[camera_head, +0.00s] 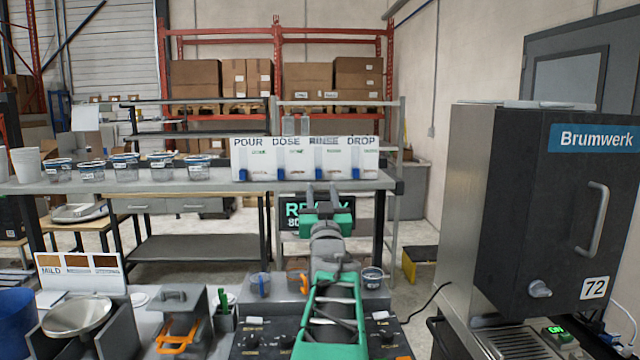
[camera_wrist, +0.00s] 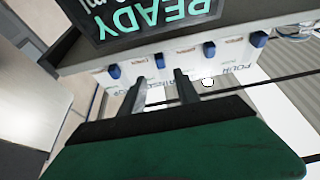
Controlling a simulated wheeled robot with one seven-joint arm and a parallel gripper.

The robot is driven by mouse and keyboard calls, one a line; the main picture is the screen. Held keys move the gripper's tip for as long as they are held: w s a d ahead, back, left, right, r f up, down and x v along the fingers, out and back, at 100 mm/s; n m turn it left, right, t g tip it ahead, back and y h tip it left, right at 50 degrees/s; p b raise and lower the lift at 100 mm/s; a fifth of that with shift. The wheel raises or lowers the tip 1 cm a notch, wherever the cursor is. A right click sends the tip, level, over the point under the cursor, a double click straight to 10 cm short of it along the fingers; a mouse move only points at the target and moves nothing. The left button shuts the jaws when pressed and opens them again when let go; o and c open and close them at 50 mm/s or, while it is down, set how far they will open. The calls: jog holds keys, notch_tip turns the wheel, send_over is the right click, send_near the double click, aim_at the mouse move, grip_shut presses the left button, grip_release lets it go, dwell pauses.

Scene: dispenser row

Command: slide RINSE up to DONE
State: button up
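A white board (camera_head: 300,158) labelled POUR, DOSE, RINSE, DROP stands on the shelf in the head view, one blue slider per panel. In the wrist view it appears upside down, with the RINSE slider (camera_wrist: 160,60) second from left, between the DROP slider (camera_wrist: 113,71) and the DOSE slider (camera_wrist: 209,49). The sliders sit in line at the same end of their tracks. The small marks by the tracks are too small to read. My gripper (camera_head: 321,191) is in front of the board; in the wrist view its fingers (camera_wrist: 159,80) are apart and empty, roughly lined up with the RINSE slider.
A READY display (camera_head: 300,212) hangs below the shelf, partly behind my gripper. Several blue-rimmed cups (camera_head: 125,167) stand on the shelf left of the board. A dark Brumwerk machine (camera_head: 560,220) stands at the right.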

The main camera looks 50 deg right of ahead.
aim_at(318, 172)
jog(key=p+x, duration=0.3)
jog(key=x, duration=0.4)
jog(key=shift+a+r, duration=0.1)
jog(key=shift+r, duration=0.1)
jog(key=shift+w, duration=0.3)
grip_shut()
dwell(0.8)
